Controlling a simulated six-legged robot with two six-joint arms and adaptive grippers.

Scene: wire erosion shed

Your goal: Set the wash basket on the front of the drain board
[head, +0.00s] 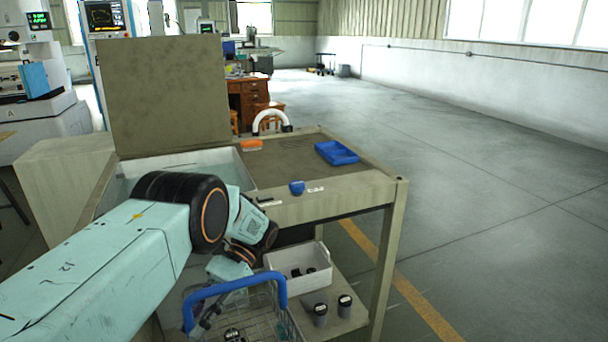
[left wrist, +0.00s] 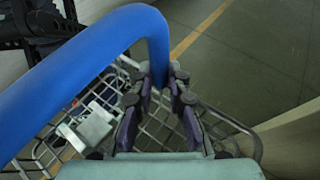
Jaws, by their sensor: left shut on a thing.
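The wash basket (head: 262,316) is a wire basket with a thick blue arched handle (head: 236,286), at the bottom of the head view, in front of the bench. My left gripper (head: 207,319) is shut on the handle. In the left wrist view, the handle (left wrist: 95,55) comes down between the fingertips (left wrist: 161,82), with the wire mesh (left wrist: 225,127) below. Small metal parts lie in the basket. The drain board (head: 285,172) is the dark flat top right of the sink, higher than the basket; its front is bare except near the edge. My right gripper is not in view.
A blue tray (head: 337,153) and an orange brush (head: 251,146) lie on the board's far part. A small blue item (head: 297,187) is at its front edge. A white bin (head: 312,279) and dark jars (head: 320,313) stand on the lower shelf. The right floor is clear.

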